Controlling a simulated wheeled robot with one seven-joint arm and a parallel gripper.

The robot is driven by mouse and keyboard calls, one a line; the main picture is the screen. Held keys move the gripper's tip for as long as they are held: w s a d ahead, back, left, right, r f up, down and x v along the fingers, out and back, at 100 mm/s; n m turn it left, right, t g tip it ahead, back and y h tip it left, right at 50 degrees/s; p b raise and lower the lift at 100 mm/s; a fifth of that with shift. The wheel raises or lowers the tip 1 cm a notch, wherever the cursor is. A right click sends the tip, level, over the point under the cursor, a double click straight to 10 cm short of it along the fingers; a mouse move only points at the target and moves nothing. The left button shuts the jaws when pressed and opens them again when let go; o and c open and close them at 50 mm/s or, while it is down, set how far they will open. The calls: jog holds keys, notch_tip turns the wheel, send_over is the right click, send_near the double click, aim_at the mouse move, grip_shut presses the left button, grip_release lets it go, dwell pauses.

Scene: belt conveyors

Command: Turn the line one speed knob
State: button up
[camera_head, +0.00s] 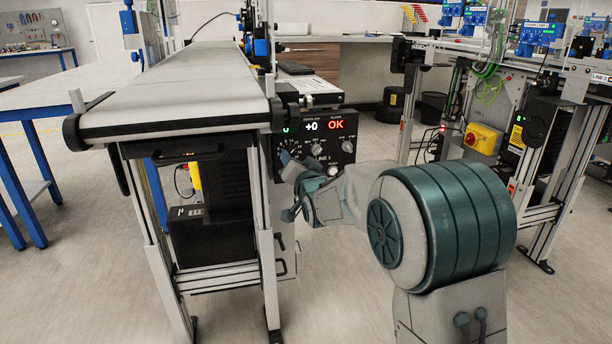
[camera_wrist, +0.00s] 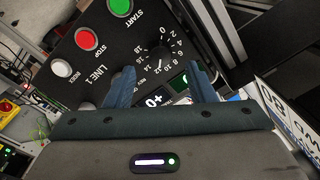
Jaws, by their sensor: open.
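The black LINE 1 control panel (camera_head: 347,125) hangs beside the near end of the belt conveyor. It shows lit displays with a green digit, +0 and a red OK. In the wrist view the panel (camera_wrist: 103,62) appears rotated, with a numbered dial around the dark speed knob (camera_wrist: 158,53). My gripper (camera_wrist: 160,72) is open, its two blue fingers apart, with the dial just beyond and between their tips. I cannot tell whether they touch the knob. In the head view my gripper (camera_head: 288,166) is at the panel's lower left and partly covers the dial.
Green start (camera_wrist: 120,6), red stop (camera_wrist: 86,38) and white index (camera_wrist: 62,69) buttons sit on the same panel. The conveyor (camera_head: 175,105) stands left of the panel. A second line with a yellow-and-red switch box (camera_head: 482,141) stands at right. Open floor lies between.

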jog(key=p+v, duration=0.1)
jog(key=v, duration=0.8)
jog(key=shift+s+p, duration=0.25)
jog(key=shift+p, duration=0.05)
